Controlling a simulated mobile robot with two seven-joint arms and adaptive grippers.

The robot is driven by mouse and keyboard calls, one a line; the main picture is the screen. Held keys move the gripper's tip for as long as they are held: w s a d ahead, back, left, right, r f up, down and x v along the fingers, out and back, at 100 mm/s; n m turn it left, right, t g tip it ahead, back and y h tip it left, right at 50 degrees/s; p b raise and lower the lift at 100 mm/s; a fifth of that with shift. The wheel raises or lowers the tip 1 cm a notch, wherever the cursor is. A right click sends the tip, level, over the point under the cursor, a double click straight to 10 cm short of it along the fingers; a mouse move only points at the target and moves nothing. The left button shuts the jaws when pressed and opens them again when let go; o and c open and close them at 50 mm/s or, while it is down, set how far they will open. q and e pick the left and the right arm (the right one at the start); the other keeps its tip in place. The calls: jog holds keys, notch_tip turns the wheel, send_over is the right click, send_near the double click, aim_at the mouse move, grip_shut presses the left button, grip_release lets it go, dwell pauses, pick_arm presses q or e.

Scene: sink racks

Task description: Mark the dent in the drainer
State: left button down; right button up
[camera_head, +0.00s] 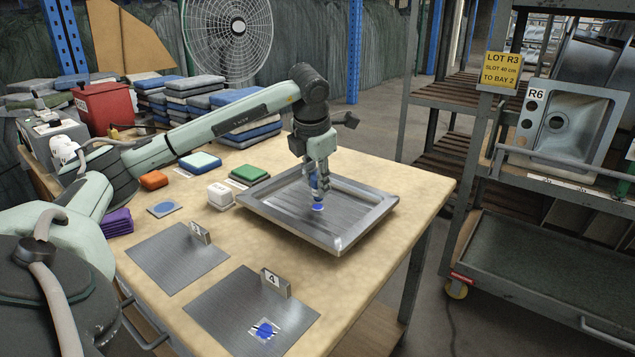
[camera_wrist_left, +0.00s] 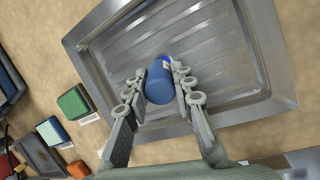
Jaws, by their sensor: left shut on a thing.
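The drainer (camera_head: 265,213) is a grey metal tray with a raised rim and ribbed floor, flat on the table. It fills much of the left wrist view (camera_wrist_left: 230,115). My left gripper (camera_head: 318,184) points down over the drainer's middle, its fingers shut on both sides of a blue cylindrical marker (camera_wrist_left: 158,87). Blue and white show at the marker's lower end, at the drainer floor; I cannot tell whether this is its tip or ink, nor whether it touches. I cannot make out the dent; the gripper and marker hide part of the floor. My right gripper is not in view.
Green (camera_head: 249,174), blue (camera_head: 200,161) and orange (camera_head: 154,180) pads and a white block (camera_head: 220,194) lie left of the drainer. Two grey plates (camera_head: 168,258) (camera_head: 225,308) lie in front, the nearer bearing a blue spot. A rack with a sink (camera_head: 568,125) stands right.

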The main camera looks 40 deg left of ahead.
pick_arm(q)
jog(key=shift+r+p, duration=1.75)
jog(key=shift+r, duration=0.7)
